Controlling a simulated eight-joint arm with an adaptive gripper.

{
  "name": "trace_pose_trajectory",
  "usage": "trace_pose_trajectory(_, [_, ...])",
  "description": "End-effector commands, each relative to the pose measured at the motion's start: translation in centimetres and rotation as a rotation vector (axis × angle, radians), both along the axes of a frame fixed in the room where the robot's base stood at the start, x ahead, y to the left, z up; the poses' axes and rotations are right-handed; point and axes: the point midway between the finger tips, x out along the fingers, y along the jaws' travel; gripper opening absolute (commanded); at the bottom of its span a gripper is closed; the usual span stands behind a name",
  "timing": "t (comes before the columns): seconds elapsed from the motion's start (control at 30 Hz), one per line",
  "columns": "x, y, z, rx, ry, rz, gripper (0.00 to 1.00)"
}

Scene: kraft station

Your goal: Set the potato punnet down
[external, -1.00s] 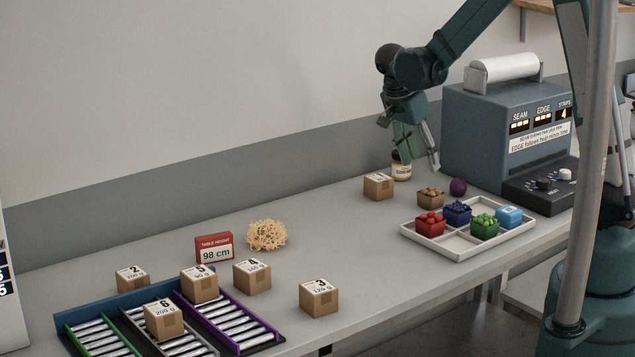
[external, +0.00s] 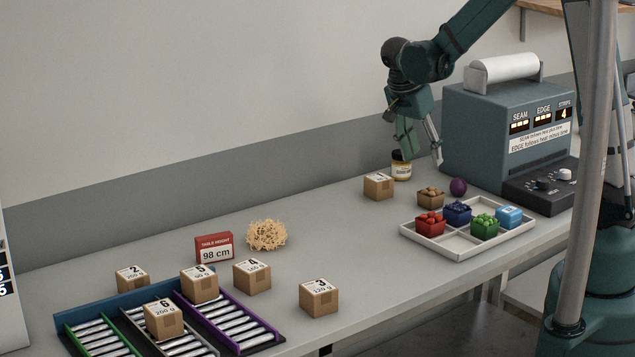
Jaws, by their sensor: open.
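The potato punnet, a small brown tub with tan lumps (external: 431,197), stands upright at the back left edge of the white divided tray (external: 425,243). I cannot tell whether it rests in the tray or on the table just behind it. My gripper (external: 423,158) is open and empty, above and behind the punnet, apart from it. Its fingers point down, near a small jar with a dark lid (external: 401,166).
The tray holds red (external: 430,223), blue (external: 457,212) and green (external: 484,226) punnets and a light blue block (external: 509,216). A purple ball (external: 458,187) and the sealing machine (external: 500,135) stand right. Box 1 (external: 378,186) is left.

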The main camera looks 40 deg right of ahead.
Motion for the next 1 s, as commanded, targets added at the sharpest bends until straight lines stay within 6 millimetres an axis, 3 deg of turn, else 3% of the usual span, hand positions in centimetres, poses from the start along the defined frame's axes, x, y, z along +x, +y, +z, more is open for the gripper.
trace_pose_trajectory(0.5, [-5.0,1.3,6.2,0.057,-0.013,0.347,0.5])
trace_pose_trajectory(1.0, [-10.5,2.8,10.8,0.064,-0.051,0.693,0.5])
